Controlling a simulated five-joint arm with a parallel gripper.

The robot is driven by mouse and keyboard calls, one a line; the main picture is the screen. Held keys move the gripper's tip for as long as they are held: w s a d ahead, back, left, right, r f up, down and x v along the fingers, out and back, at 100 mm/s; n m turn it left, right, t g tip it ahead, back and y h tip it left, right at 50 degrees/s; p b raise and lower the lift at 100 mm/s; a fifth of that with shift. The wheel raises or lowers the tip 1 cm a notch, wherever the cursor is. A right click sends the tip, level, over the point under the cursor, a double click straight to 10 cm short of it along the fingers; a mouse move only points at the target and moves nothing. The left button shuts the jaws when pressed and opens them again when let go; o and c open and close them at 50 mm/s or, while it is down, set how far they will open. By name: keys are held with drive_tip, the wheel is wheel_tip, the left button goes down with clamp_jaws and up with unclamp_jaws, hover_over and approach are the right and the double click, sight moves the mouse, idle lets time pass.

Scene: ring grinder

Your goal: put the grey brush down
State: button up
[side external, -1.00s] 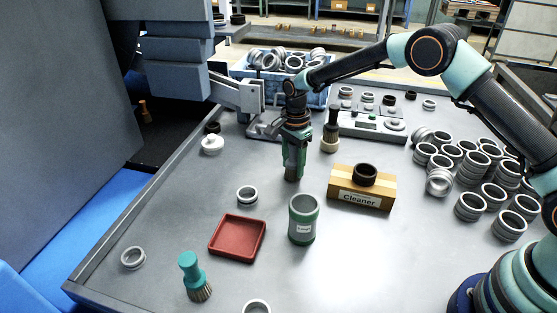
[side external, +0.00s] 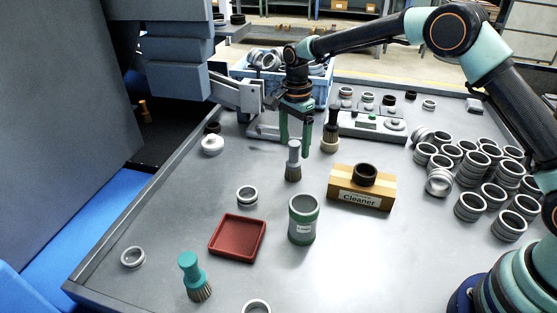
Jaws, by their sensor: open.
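The grey brush (side external: 293,162) stands upright on the table, bristles down, behind the green-grey cup (side external: 303,222). My gripper (side external: 295,147) is open above and around or just behind the top of its grey handle. The two green fingers are apart, and the brush stands free below them. I cannot tell whether a finger still touches the handle.
A dark-handled brush (side external: 331,131) stands close to the right of my gripper. The wooden Cleaner block (side external: 361,188) is to the right, with many rings (side external: 470,206) beyond. A red tray (side external: 237,238) and a teal brush (side external: 194,276) are at front left.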

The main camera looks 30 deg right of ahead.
wheel_tip(320, 180, up, 5)
drive_tip(key=shift+r, duration=0.2)
drive_tip(key=s+d+r+n+t, duration=0.1)
drive_tip(key=s+d+r+n, duration=0.25)
drive_tip(key=s+r, duration=0.2)
drive_tip(key=s+d+r+n+t, duration=0.2)
drive_tip(key=s+r+n, duration=0.25)
drive_tip(key=r, duration=0.25)
drive_tip(key=s+d+f+n+t, duration=0.1)
drive_tip(key=s+d+n, duration=0.1)
drive_tip(key=s+n, duration=0.2)
drive_tip(key=s+d+n+t, duration=0.1)
drive_tip(key=s+n, duration=0.2)
drive_tip(key=s, duration=0.7)
drive_tip(key=shift+s+d+f+n+t, duration=0.25)
drive_tip(key=shift+d+f+n+t, duration=0.05)
drive_tip(key=shift+d+f+n, duration=0.1)
